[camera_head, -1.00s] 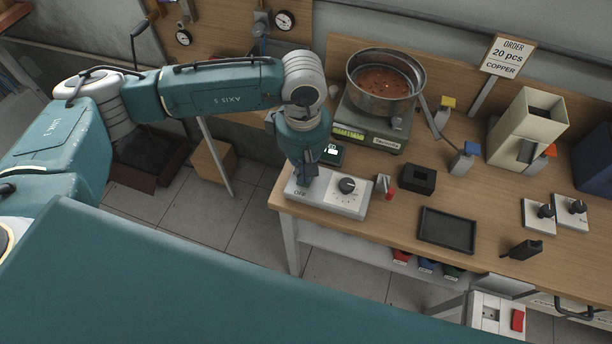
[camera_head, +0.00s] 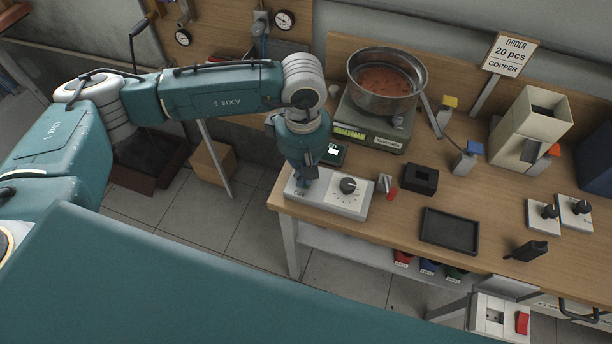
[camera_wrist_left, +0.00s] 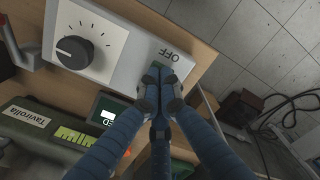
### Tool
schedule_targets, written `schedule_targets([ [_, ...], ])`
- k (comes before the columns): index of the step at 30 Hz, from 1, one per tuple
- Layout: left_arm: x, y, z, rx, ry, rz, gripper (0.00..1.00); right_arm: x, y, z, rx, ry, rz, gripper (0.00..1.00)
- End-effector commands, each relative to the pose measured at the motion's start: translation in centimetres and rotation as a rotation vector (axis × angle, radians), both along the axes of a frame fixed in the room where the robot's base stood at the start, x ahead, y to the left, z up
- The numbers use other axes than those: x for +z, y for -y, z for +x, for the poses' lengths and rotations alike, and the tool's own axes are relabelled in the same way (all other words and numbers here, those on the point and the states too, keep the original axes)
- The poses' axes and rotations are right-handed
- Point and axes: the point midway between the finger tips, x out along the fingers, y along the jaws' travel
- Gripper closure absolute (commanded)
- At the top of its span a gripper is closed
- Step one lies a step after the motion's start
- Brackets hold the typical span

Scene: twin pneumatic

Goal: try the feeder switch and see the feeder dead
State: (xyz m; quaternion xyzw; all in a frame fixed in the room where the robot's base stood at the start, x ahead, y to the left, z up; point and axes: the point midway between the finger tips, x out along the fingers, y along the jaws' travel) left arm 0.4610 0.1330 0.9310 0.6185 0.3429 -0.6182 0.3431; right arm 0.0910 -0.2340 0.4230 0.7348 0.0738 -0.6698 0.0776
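The feeder bowl (camera_head: 384,80), steel with copper-coloured pieces in it, stands on a green-grey base (camera_head: 372,128) at the back of the bench. A pale control box (camera_head: 328,204) with a black dial (camera_head: 348,185) lies at the bench's near left corner; it also shows in the left wrist view (camera_wrist_left: 112,47). My left gripper (camera_head: 304,184) points down at the box's left end, beside the OFF label. Contact is unclear. My right gripper is out of view.
A small dark display box (camera_head: 333,153) stands close behind my left gripper. Right of the control box are a small red-tipped lever (camera_head: 390,193), a black block (camera_head: 419,179) and a black tray (camera_head: 448,231). The bench's left edge drops to open floor.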

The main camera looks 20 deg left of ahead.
Motion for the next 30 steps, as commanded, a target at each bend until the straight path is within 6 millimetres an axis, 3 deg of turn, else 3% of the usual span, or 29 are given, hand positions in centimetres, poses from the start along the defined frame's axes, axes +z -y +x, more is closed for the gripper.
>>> schedule_targets([
  [10,0.2,0.0,0.0,0.001,-0.002,0.001,1.0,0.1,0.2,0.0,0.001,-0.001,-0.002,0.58],
  [30,5.7,0.0,0.0,0.0,0.001,0.0,1.0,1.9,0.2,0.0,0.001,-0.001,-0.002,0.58],
])
